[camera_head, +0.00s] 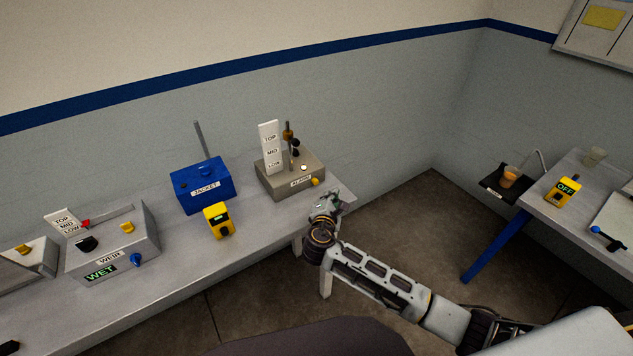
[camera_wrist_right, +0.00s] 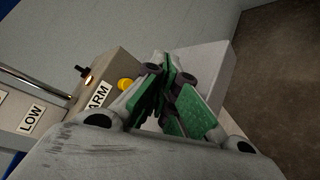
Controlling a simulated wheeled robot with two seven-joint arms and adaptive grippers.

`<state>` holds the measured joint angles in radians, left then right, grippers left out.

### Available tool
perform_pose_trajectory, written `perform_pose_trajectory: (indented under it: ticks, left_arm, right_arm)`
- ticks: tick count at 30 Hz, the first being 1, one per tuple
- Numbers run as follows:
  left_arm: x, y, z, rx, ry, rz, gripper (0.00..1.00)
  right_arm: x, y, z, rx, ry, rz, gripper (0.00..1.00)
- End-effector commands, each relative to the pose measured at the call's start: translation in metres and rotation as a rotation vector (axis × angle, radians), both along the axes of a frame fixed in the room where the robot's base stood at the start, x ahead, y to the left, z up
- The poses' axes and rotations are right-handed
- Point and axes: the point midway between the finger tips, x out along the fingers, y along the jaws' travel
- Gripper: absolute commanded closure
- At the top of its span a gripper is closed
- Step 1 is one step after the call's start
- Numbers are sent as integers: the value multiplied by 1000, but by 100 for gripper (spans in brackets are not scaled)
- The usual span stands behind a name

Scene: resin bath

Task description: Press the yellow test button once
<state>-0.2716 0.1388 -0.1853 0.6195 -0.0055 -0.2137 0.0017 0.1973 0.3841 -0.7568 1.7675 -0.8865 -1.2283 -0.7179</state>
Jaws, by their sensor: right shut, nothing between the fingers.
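A yellow button (camera_head: 315,181) sits at the front right of the grey ALARM box (camera_head: 276,180) on the bench. It also shows in the right wrist view (camera_wrist_right: 125,85), just left of my fingertips. No "test" label is readable on it. Another yellow knob or button (camera_head: 127,227) is on top of the WEIR box (camera_head: 145,243). My right gripper (camera_head: 331,202) is shut and empty near the bench's right end, close to the ALARM box's button. In the wrist view its green-padded fingers (camera_wrist_right: 167,72) appear apart from the button, though depth is hard to judge. My left gripper is out of view.
A blue JACKET box (camera_head: 203,187) and a yellow handheld device (camera_head: 218,221) stand left of the ALARM box. A white TOP/MID/LOW plate (camera_head: 270,148) and upright rods rise from the ALARM box. A second table (camera_head: 546,211) stands at right, beyond open floor (camera_head: 400,224).

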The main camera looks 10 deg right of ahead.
Motion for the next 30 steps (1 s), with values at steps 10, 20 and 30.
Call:
perform_pose_trajectory:
  ticks: [10, 20, 30]
  left_arm:
    - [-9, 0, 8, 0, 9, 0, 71]
    - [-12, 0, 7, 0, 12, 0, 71]
    - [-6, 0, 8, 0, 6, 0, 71]
  right_arm:
    - [-13, -5, 1, -1, 0, 1, 100]
    - [-13, -5, 1, 0, -1, 1, 100]
    - [-13, -5, 1, 0, -1, 1, 100]
